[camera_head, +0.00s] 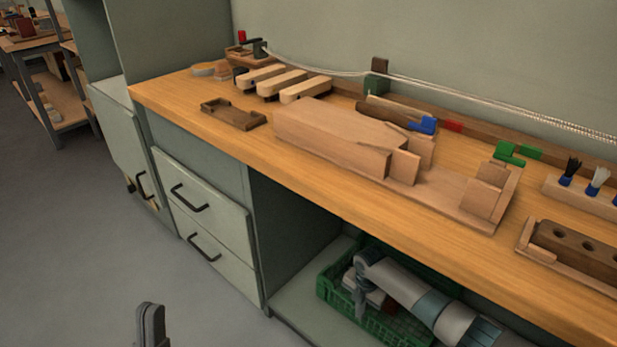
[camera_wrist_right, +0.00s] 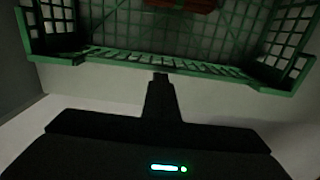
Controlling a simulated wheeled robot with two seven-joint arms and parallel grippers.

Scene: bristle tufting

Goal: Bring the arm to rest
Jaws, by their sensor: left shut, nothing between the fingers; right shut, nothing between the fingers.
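My right arm reaches in from the lower right under the workbench. Its gripper (camera_head: 360,308) points down at the green crate (camera_head: 328,290), with fingers together and nothing held. In the right wrist view the shut fingers (camera_wrist_right: 160,80) stand in front of the near rim of the green crate (camera_wrist_right: 170,62). I cannot tell whether they touch it. My left gripper (camera_head: 152,312) shows at the bottom edge of the head view, over the floor, pointing up in the picture. It is shut and empty, well apart from the bench.
The wooden benchtop (camera_head: 240,150) above the crate holds a large wooden block fixture (camera_head: 330,135), a dark tray (camera_head: 232,114) and a dark holed block (camera_head: 575,243). Drawers (camera_head: 205,205) stand left of the open bay. The floor (camera_head: 70,250) at left is clear.

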